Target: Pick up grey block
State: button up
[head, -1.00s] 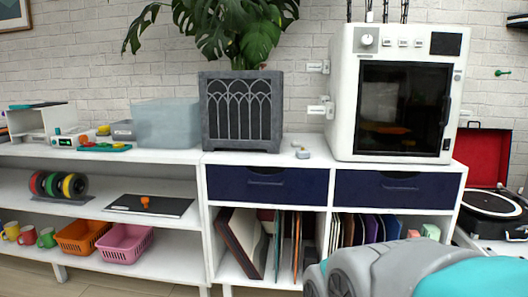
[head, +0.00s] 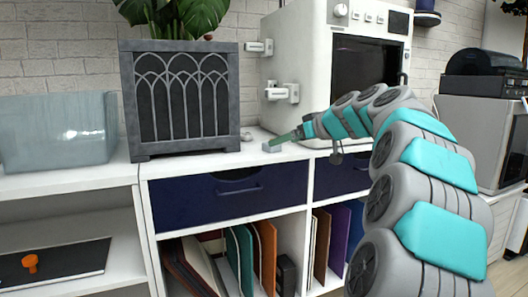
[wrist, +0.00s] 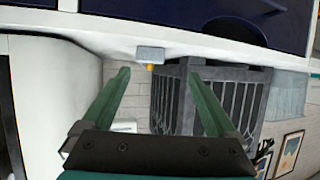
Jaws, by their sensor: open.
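The grey block (head: 271,147) is a small light-grey piece on the white cabinet top, near its front edge, between the planter and the white machine. It also shows in the wrist view (wrist: 150,53), upper middle, between and beyond the fingertips. My gripper (head: 284,139) reaches in from the right, its green fingers low over the cabinet top and close to the block. In the wrist view my gripper (wrist: 157,70) has its two fingers wide apart with nothing held. Whether a fingertip touches the block cannot be told.
A grey planter (head: 182,97) with a leafy plant stands left of the block. A white machine (head: 300,60) with a dark window stands behind and right. A small orange thing (wrist: 150,67) shows beside the block. A clear bin (head: 60,132) is at far left.

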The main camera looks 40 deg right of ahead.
jog(key=x, duration=0.2)
jog(key=d+x, duration=0.1)
jog(key=x, duration=0.4)
jog(key=shift+w+d+r, duration=0.15)
jog(key=shift+w+d, duration=0.1)
jog(key=shift+w, duration=0.2)
jog(key=c, duration=1.5)
